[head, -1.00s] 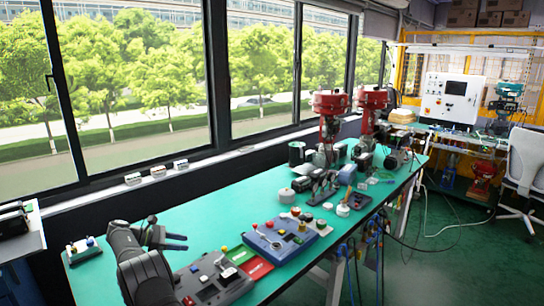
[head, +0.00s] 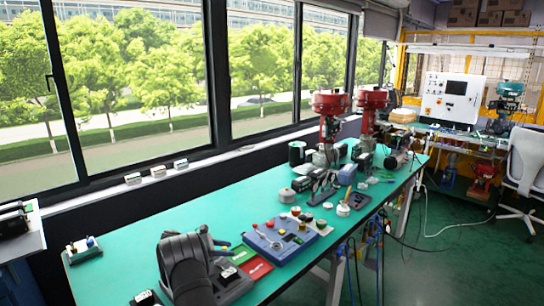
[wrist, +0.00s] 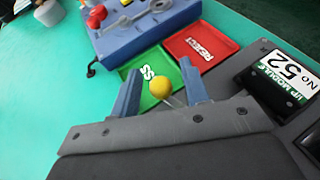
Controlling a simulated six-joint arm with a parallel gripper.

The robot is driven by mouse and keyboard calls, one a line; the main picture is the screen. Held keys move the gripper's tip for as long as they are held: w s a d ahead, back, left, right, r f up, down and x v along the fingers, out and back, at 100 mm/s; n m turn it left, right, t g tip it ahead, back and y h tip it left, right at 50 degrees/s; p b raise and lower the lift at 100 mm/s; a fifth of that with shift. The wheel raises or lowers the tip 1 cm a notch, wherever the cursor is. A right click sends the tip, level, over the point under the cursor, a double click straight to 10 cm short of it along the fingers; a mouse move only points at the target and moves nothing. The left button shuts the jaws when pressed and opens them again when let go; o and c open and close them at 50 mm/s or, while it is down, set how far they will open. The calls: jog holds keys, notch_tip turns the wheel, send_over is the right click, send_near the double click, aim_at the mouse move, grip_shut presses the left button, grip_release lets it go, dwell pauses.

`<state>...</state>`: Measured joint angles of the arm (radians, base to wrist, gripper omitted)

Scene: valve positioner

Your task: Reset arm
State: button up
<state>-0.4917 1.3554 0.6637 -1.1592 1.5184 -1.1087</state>
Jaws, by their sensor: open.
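My gripper (head: 222,248) is at the near part of the teal bench, over the dark grey panel (head: 238,290), beside the blue panel box. In the wrist view my gripper (wrist: 160,80) has its two blue-grey fingers spread apart, with nothing clamped. A yellow ball knob (wrist: 159,88) on a thin pale rod shows between the fingers. I cannot tell whether either finger touches it. My arm hides much of the grey panel in the head view.
Green (wrist: 148,92) and red "REJECT" (wrist: 202,46) trays lie just beyond the fingers. The blue panel box (wrist: 140,20) with knobs stands past them. A black "I/P MODULE" (wrist: 285,75) is at the right. The bench's left part (head: 125,255) is mostly clear.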

jog(key=shift+w+a+r+n+t+y, duration=0.1)
jog(key=shift+a+n+t+y, duration=0.4)
jog(key=shift+n+t, duration=0.4)
jog(key=shift+a+r+n+t+y, duration=0.1)
jog(key=shift+a+n+t+y, duration=0.35)
jog(key=shift+n+t, duration=0.45)
jog(key=shift+f, duration=0.1)
jog(key=o, duration=1.2)
jog(key=shift+s+d+r+g+y, duration=0.2)
jog(key=shift+s+r+g+y, duration=0.1)
jog(key=shift+s+r, duration=0.2)
jog(key=shift+s+d+r+g+y, duration=0.15)
jog(key=shift+s+r+g+y, duration=0.15)
jog(key=shift+s+r, duration=0.2)
jog(key=shift+o, duration=0.4)
jog(key=s+r+g+y, duration=0.2)
jog(key=s+r, duration=0.2)
jog(key=s, duration=0.2)
jog(key=shift+g, duration=0.3)
jog(key=s+a+r+n+g+y, duration=0.1)
jog(key=s+a+r+g+y, duration=0.15)
jog(key=s+r+y, duration=0.4)
jog(key=s+a+r+g+y, duration=0.1)
jog(key=s+a+r+y, duration=0.2)
jog(key=s, duration=0.7)
notch_tip(320, 180, down, 9)
jog(key=w, duration=0.1)
jog(key=shift+a+r+h, duration=0.2)
jog(key=shift+a+h, duration=0.1)
jog(key=shift+r, duration=0.1)
